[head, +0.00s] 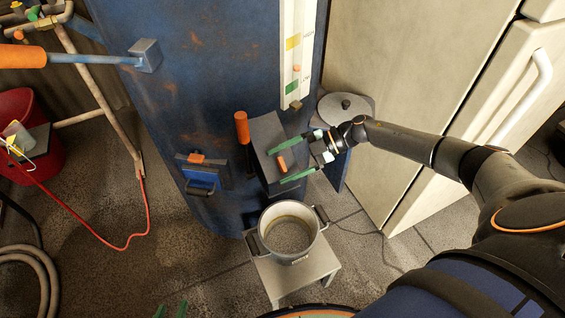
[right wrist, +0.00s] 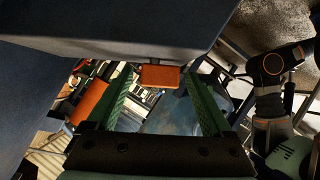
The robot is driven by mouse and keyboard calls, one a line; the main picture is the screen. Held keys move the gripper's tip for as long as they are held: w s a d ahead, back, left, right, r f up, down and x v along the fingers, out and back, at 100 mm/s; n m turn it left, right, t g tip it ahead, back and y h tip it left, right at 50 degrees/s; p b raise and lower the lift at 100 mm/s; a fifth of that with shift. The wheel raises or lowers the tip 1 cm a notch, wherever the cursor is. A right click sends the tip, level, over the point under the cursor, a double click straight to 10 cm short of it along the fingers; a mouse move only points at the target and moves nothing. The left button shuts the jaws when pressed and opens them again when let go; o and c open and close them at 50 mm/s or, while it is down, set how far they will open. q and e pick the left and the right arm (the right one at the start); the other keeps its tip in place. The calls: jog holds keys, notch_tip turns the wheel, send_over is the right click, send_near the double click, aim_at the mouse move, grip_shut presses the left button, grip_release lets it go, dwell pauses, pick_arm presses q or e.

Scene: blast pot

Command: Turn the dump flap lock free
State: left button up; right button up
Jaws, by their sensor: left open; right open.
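A dark grey box (head: 267,134) sticks out from the front of the blue pot. A small orange tab (head: 282,163) on it looks like the flap lock. In the right wrist view the tab (right wrist: 160,76) shows beyond the green fingers, between them and under a blue-grey face. My right gripper (head: 277,166) is open, with one finger on each side of the tab. I cannot tell whether they touch it. An upright orange handle (head: 241,127) stands left of the box. Only the green fingertips of my left gripper (head: 171,309) show, open and empty, at the bottom edge of the head view.
A two-handled metal pot (head: 309,250) stands on a small grey stool (head: 270,280) below the box. A blue latch with an orange piece (head: 196,158) sits on the blue pot (head: 200,70). A cream cabinet (head: 400,90) stands at right. A red hose (head: 108,246) lies on the floor at left.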

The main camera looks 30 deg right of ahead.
jog(key=v, duration=1.2)
